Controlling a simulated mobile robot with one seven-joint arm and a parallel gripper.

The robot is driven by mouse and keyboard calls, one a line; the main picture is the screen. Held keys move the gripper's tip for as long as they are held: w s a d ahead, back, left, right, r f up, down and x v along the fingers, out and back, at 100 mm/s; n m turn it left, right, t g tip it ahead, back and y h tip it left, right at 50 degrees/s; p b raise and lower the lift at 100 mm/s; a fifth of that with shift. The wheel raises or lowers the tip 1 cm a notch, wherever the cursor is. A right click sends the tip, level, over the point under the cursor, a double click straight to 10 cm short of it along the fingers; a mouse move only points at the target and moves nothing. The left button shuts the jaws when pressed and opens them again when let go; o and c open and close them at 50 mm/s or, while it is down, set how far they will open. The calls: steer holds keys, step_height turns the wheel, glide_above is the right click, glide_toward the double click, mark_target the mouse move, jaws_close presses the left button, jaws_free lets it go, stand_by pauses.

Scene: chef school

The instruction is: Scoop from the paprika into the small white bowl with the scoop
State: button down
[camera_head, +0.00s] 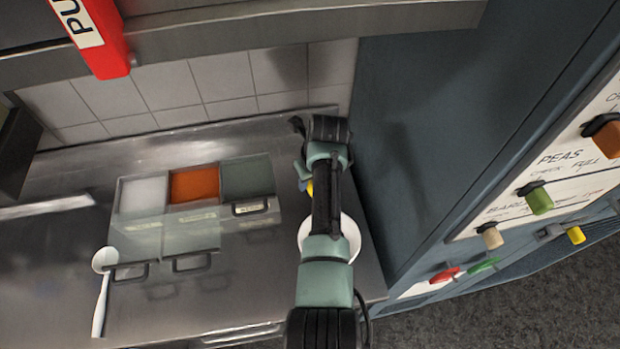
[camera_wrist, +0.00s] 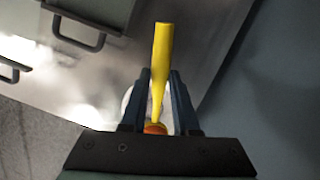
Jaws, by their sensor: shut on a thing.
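My gripper (camera_wrist: 160,76) is shut on the yellow scoop (camera_wrist: 162,45), whose long handle stands between the two fingers. An orange patch (camera_wrist: 154,128) shows at the lower end of the scoop; I cannot tell whether it is paprika or part of the scoop. In the head view, a bit of yellow (camera_head: 309,188) shows beside my wrist, left of the arm. The paprika (camera_head: 194,184) is the orange-red fill of the middle container, left of my gripper. The small white bowl (camera_head: 353,237) stands on the steel counter, partly hidden under my arm.
A container with white contents (camera_head: 143,194) and one with dark green contents (camera_head: 247,177) flank the paprika. A white ladle (camera_head: 104,262) lies at the left. A blue-grey cabinet wall (camera_head: 400,140) rises close to the right of my arm. The steel counter (camera_head: 235,300) is clear in front.

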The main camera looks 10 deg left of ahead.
steer(key=shift+s+d+b+x, duration=0.1)
steer(key=shift+s+b+x, duration=0.05)
steer(key=shift+b+x, duration=0.65)
steer(key=shift+s+d+b+x, duration=0.15)
steer(key=shift+b+x, duration=0.5)
steer(key=shift+x, duration=0.2)
steer(key=shift+s+d+r+t+y+p, duration=0.2)
steer(key=shift+r+t+p, duration=0.1)
steer(key=shift+p, duration=0.25)
steer(key=shift+s+d+r+t+y+p, duration=0.1)
steer(key=shift+d+r+t+y+p, duration=0.15)
steer(key=shift+p, duration=0.25)
steer(key=shift+s+d+r+t+y, duration=0.15)
steer(key=shift+s+r+t+y, duration=0.25)
steer(key=shift+r+t+y, duration=0.25)
steer(key=s+r+t+y+b, duration=0.1)
steer(key=b, duration=0.1)
steer(key=d+r+t+b, duration=0.1)
steer(key=t+b, duration=0.1)
steer(key=shift+s+d+y+b, duration=0.1)
steer(key=shift+s+y+b, duration=0.25)
steer(key=shift+y+b, duration=0.05)
steer(key=shift+s+d+r+t+y+b, duration=0.5)
steer(key=shift+s+t+y+b, duration=0.2)
steer(key=shift+t, duration=0.2)
steer(key=shift+s+d+r+t+y+b, duration=0.45)
steer(key=shift+s+d+t+y+b, duration=0.15)
steer(key=shift+s+t, duration=0.25)
steer(key=shift+w, duration=0.1)
